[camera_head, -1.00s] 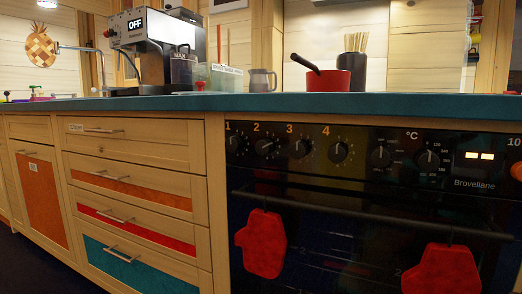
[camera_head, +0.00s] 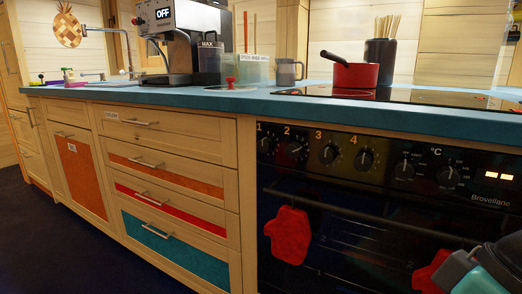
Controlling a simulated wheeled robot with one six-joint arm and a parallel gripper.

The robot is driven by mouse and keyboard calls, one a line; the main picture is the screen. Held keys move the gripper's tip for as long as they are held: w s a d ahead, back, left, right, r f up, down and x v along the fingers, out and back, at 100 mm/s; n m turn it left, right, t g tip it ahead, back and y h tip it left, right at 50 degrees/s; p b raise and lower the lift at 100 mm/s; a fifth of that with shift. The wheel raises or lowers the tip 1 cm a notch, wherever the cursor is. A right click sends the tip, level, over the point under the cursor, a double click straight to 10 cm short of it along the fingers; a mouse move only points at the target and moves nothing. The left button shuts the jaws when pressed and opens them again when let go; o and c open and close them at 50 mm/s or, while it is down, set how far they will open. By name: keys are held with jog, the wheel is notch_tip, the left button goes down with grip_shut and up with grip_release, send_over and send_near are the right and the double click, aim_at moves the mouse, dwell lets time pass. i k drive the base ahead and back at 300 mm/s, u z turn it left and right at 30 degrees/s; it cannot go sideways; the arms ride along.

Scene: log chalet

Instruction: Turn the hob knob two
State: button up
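Hob knob two (camera_head: 295,148) is a round black knob on the oven's black front panel, under an orange "2". It is second from the left in a row with knob one (camera_head: 265,145), knob three (camera_head: 329,154) and knob four (camera_head: 366,160). Its exact pointer angle is too small to tell. Nothing covers it. A teal and black part of my own arm shows at the bottom right corner, well to the right of and below the knob. My gripper's fingertips are not in view.
An oven handle bar (camera_head: 345,208) runs below the knobs, with a red mitt (camera_head: 288,236) hanging from it. A red pan (camera_head: 356,74) stands on the hob (camera_head: 440,97) above. The drawers (camera_head: 170,145) are shut. The dark floor (camera_head: 60,245) at left is clear.

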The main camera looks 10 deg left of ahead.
aim_at(294, 150)
jog(key=u, duration=0.2)
jog(key=k, duration=0.4)
jog(key=u, duration=0.8)
